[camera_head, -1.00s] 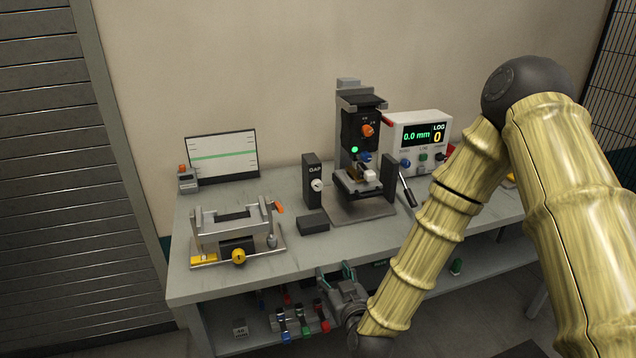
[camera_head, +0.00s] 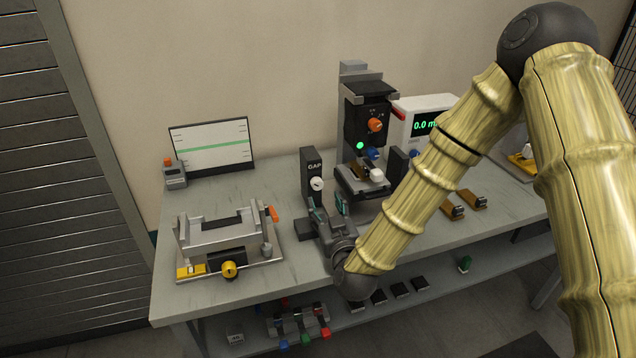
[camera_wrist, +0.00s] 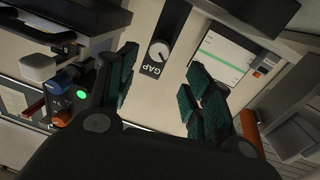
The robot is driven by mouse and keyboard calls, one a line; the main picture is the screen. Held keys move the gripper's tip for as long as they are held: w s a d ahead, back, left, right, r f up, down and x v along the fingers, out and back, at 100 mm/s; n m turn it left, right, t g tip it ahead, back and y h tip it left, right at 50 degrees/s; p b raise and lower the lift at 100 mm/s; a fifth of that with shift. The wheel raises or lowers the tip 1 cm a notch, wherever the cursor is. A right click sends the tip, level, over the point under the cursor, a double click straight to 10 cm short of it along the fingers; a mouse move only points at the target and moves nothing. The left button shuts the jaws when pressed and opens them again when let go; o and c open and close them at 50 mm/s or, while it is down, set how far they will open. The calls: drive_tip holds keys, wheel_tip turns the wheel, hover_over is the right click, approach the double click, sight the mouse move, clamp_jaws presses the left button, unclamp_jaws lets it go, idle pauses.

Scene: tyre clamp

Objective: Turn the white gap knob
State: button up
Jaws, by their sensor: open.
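The white gap knob (camera_head: 317,184) is a small round dial on the front of a black upright post marked GAP (camera_head: 311,170). In the wrist view the white knob (camera_wrist: 159,51) shows ahead of my gripper, between the lines of its fingers, with a dark pointer mark on its face. My gripper (camera_head: 330,205) is open and empty, just in front of and a little below the knob in the head view. In the wrist view its green-padded fingers (camera_wrist: 165,95) stand wide apart, and nothing is between them. The fingers look apart from the knob.
Right of the post stands a black press (camera_head: 366,125) with an orange knob and a green light. A fixture with a yellow knob (camera_head: 228,269) is at left. A display panel (camera_head: 212,147) stands behind. A dark block (camera_head: 305,230) lies by my gripper.

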sight(318, 186)
drive_tip(key=p+x, duration=0.2)
drive_tip(key=x, duration=0.5)
drive_tip(key=shift+w, duration=0.4)
drive_tip(key=shift+w+a+f, duration=0.1)
drive_tip(key=shift+w+a, duration=0.1)
drive_tip(key=shift+w, duration=0.45)
drive_tip(key=c, duration=1.1)
